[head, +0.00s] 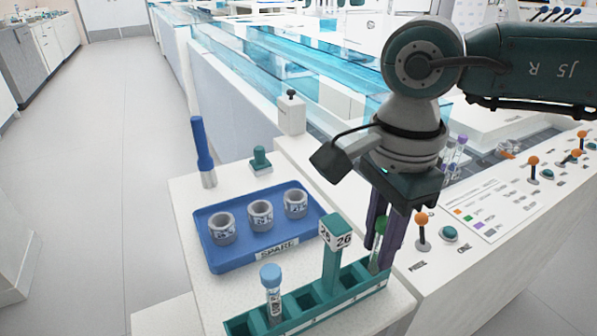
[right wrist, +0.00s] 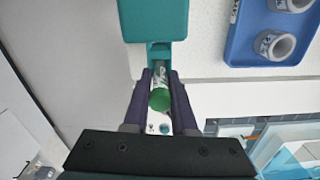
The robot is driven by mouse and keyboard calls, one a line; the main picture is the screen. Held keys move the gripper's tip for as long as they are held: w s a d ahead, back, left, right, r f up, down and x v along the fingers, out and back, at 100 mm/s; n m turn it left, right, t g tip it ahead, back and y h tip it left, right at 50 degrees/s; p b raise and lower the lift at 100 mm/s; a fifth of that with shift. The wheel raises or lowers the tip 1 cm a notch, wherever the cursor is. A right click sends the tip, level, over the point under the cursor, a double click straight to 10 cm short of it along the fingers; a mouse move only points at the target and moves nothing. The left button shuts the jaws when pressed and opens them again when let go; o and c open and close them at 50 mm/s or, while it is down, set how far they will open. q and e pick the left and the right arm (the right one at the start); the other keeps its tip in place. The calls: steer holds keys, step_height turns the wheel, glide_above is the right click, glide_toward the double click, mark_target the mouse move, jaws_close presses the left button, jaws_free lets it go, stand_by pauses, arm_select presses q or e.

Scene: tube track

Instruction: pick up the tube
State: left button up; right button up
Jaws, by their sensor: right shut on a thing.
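A green-capped tube (head: 379,232) stands at the right end of the teal rack (head: 318,318). My right gripper (head: 383,240) is around it from above, with purple fingers shut on it. In the right wrist view the green cap (right wrist: 160,99) shows between the two fingers (right wrist: 161,108), and the tube's labelled body runs toward the rack's end slot. I cannot tell whether the tube's foot is still in the slot. A blue-capped tube (head: 272,290) stands upright near the rack's left end. My left gripper is not in view.
A blue SPARE tray (head: 222,262) with grey rings lies left of the rack, also in the right wrist view (right wrist: 240,40). A green block marked 26 (head: 337,235) rises from the rack. A panel with orange-knobbed levers (head: 421,230) lies right.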

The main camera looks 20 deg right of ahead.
jaws_close()
steer(key=shift+r, duration=0.1)
steer(key=shift+r, duration=0.6)
step_height(320, 180, up, 19)
steer(key=p, duration=0.1)
steer(key=shift+f+p, duration=0.15)
steer(key=shift+p, duration=0.15)
